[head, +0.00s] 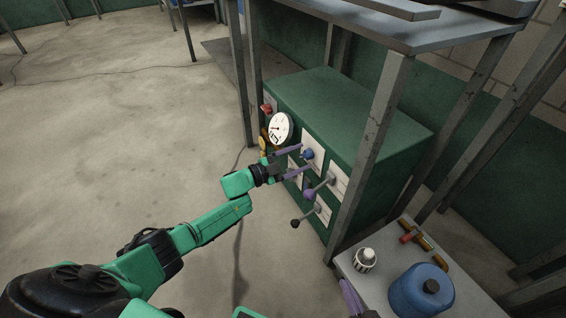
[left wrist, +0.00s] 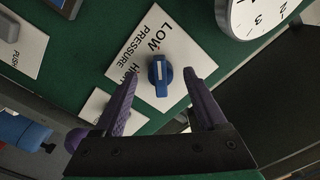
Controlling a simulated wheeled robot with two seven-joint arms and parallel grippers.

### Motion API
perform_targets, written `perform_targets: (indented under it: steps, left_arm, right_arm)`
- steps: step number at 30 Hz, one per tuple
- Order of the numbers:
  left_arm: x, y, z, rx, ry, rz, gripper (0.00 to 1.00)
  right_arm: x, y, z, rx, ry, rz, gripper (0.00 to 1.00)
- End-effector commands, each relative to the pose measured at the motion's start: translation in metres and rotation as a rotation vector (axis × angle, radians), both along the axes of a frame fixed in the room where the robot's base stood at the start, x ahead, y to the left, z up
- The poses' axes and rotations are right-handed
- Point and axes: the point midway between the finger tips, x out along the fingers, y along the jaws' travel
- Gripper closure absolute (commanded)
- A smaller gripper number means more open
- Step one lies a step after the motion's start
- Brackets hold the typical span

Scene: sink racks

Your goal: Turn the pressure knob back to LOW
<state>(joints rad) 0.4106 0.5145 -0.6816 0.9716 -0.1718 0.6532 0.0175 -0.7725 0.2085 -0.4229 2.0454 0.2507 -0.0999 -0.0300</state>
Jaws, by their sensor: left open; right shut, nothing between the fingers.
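The blue pressure knob (left wrist: 160,75) sits on a white plate (left wrist: 150,45) lettered LOW, PRESSURE and HIGH. Its pale stripe runs nearly straight up and down in the left wrist view, not clearly on either word. In the head view the knob (head: 308,154) is on the front of the green cabinet. My left gripper (left wrist: 161,74) is open, with one purple finger on each side of the knob and gaps showing; it also shows in the head view (head: 305,158). My right gripper (head: 347,289) is shut and empty at the bottom edge, partly cut off.
A round white gauge (head: 281,128) is beside the plate. A purple-knobbed lever (head: 311,193) and a black-knobbed lever (head: 297,223) stick out below. A metal frame post (head: 372,150) stands right of the panel. A blue canister (head: 420,292) stands on the bench at lower right.

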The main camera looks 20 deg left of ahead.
Motion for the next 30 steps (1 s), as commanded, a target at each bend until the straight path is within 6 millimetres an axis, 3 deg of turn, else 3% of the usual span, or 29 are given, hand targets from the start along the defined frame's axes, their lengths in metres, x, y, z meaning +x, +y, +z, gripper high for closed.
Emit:
perform_targets:
  steps: [9, 15, 30]
  left_arm:
    - [-0.065, 0.054, 0.004, 0.004, 0.007, 0.002, 0.26]
    - [-0.099, 0.082, 0.001, 0.002, 0.004, 0.001, 0.26]
    - [-0.106, 0.088, 0.000, 0.001, 0.001, 0.001, 0.26]
  right_arm:
    - [0.000, -0.001, 0.042, -0.033, 0.037, 0.029, 1.00]
    - [0.002, -0.004, 0.051, -0.063, 0.074, 0.042, 1.00]
    - [0.001, -0.006, 0.049, -0.079, 0.095, 0.047, 1.00]
